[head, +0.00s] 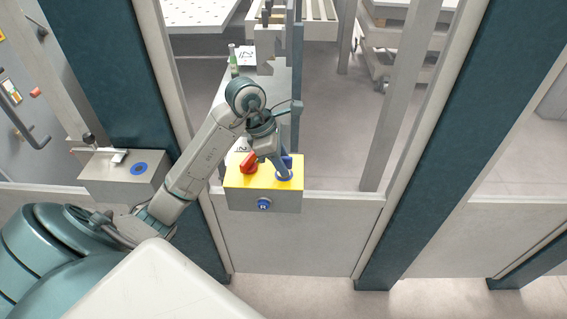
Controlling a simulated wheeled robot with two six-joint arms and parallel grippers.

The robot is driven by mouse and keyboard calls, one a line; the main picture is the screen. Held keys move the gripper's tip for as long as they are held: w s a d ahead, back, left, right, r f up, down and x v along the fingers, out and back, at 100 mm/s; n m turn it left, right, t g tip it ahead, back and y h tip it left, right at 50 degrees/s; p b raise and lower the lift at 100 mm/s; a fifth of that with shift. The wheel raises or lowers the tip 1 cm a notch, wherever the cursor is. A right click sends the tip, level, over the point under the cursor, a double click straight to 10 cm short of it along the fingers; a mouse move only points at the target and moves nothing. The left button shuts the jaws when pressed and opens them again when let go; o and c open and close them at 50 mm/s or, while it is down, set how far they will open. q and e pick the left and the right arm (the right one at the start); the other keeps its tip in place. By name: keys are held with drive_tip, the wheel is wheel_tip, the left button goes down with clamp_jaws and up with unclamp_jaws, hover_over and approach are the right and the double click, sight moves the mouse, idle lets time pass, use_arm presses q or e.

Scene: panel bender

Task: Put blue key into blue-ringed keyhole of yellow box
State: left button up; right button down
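The yellow box (236,182) has a yellow top and a grey metal front, and sits on the fence panel near the middle of the head view. A red rotary knob (248,164) is on its top left. The blue-ringed keyhole (284,177) is on its top right, partly hidden by my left gripper (283,175). The blue key (288,162) shows as a small blue piece beside the gripper fingers, right over the keyhole. The fingers hide most of it, so their opening and the key's depth cannot be told. My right gripper is out of view.
A grey box (115,182) with a blue disc and a handle stands on the left. A blue button (264,204) is on the yellow box's front. Dark fence posts (425,150) stand on both sides. A small green bottle-like object (233,62) stands behind.

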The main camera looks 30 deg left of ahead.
use_arm(q)
drive_tip(key=b+v, duration=0.1)
drive_tip(key=v, duration=0.2)
drive_tip(key=shift+a, duration=0.15)
drive_tip(key=v, duration=0.6)
drive_tip(key=shift+r, duration=0.35)
drive_tip(key=shift+s+f, duration=0.1)
